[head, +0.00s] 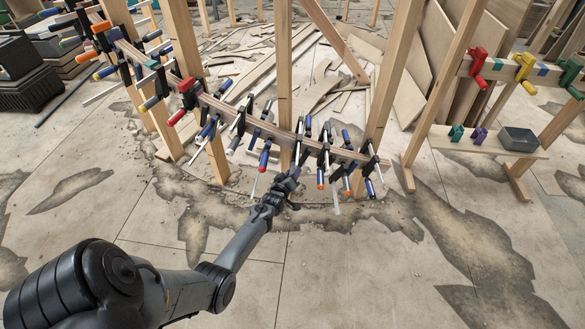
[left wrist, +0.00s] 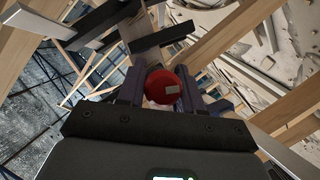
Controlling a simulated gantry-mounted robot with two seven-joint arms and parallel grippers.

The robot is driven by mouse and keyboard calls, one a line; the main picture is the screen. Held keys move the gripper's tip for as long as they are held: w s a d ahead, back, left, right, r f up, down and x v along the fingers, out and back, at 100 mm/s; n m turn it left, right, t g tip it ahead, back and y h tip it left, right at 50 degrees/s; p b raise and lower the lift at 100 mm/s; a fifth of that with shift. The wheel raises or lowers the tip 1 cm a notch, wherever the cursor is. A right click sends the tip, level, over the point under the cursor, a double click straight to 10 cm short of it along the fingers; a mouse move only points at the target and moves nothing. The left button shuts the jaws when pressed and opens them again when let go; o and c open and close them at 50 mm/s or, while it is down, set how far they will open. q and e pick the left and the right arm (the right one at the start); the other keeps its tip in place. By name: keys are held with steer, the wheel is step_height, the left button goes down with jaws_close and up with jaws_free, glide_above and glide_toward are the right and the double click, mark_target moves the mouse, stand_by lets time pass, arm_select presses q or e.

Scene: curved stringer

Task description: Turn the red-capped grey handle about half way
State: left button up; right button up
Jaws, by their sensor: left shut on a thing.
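The red-capped handle (left wrist: 162,87) shows in the left wrist view, its round red cap facing the camera. My left gripper (left wrist: 161,90) has its two dark fingers on either side of the handle, shut on it. The grey part of the handle is mostly hidden behind the cap and fingers. In the head view my left gripper (head: 289,180) is at the lower side of the curved wooden stringer (head: 235,112), among the clamps. There the held handle is hidden or too small to make out. My right gripper is not in view.
Several bar clamps with blue, orange and red handles crowd the stringer on both sides of my gripper. Upright wooden posts (head: 284,70) stand along it. A shelf (head: 490,143) with a grey box (head: 518,139) is at the right. The floor in front is clear.

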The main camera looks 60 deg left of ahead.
arm_select(q)
steer(key=shift+r+m+g+y+p, duration=0.2)
steer(key=shift+m+g+y+p, duration=0.1)
steer(key=shift+m+g+p, duration=0.5)
steer(key=shift+f+m+g+y+p, duration=0.1)
steer(key=shift+m+g+y+p, duration=0.4)
steer(key=shift+m+g, duration=0.3)
steer(key=shift+f+m+g+y, duration=0.1)
steer(key=shift+m+g+y, duration=0.35)
steer(key=shift+m, duration=0.35)
steer(key=shift+m+g+y+b, duration=0.55)
steer(key=shift+m+g+b, duration=0.15)
steer(key=shift+m+g, duration=0.1)
steer(key=o, duration=1)
steer(key=shift+c, duration=0.2)
